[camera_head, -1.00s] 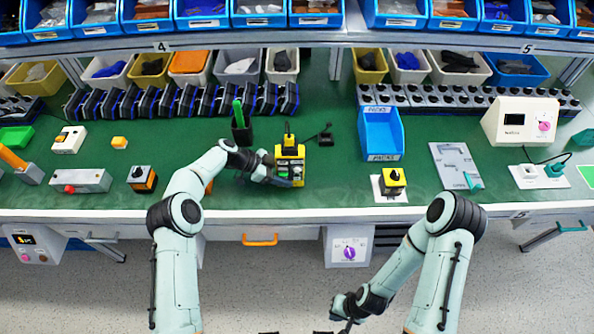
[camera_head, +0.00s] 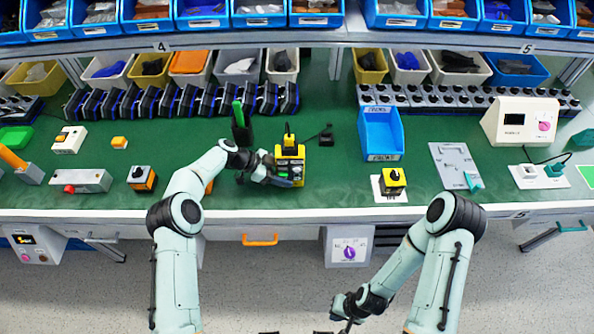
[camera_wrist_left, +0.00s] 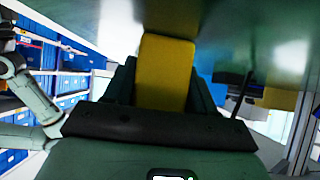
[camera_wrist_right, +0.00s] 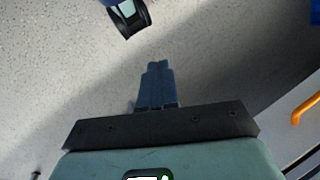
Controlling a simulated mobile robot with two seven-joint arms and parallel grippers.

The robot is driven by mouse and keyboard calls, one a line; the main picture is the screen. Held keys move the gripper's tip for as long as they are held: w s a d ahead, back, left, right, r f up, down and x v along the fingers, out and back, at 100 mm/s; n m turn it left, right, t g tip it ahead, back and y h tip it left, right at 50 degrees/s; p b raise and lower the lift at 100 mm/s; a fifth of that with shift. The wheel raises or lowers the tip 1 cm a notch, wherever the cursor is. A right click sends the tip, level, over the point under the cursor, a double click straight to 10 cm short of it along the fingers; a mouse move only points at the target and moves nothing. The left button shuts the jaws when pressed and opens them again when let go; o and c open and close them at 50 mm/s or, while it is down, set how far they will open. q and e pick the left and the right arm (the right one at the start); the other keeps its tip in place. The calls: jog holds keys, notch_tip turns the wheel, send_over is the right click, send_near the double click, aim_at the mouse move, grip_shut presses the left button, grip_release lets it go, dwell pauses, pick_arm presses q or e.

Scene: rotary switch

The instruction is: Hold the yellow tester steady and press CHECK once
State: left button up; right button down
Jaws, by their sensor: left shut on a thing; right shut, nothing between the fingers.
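The yellow tester (camera_head: 290,152) stands on the green bench, a yellow box with a dark front and a black part on top. My left gripper (camera_head: 284,174) is shut on its lower part from the left. In the left wrist view the yellow tester (camera_wrist_left: 163,75) sits between the two dark fingers. The CHECK button cannot be made out; the fingers cover part of the front. My right gripper (camera_head: 345,318) is low in front of the bench, over the floor, far from the tester. In the right wrist view its fingers (camera_wrist_right: 157,85) are together and empty.
A black holder with a green item (camera_head: 240,128) stands just left of the tester, and a small black plug (camera_head: 325,136) lies right of it. A blue bin (camera_head: 381,134) and a yellow-black switch box (camera_head: 393,181) are farther right. The bench front edge (camera_head: 300,214) separates my right gripper from the tester.

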aim_at(297, 170)
dwell(0.7)
jog(key=w+a+r+n+t+y, duration=0.1)
jog(key=w+a+r+n+t, duration=0.3)
jog(key=w+r, duration=0.7)
jog(key=w+a+r+n+t+y, duration=0.2)
jog(key=w+a+r+n+t, duration=0.2)
jog(key=w+r, duration=0.8)
notch_tip(297, 170, up, 2)
jog(key=a+t, duration=0.2)
jog(key=shift+a+n+t+y, duration=0.3)
jog(key=shift+n+t, duration=0.1)
jog(key=shift+w+r, duration=0.1)
jog(key=w, duration=0.8)
jog(key=shift+w, duration=0.4)
jog(key=shift+w, duration=0.1)
jog(key=shift+w, duration=0.3)
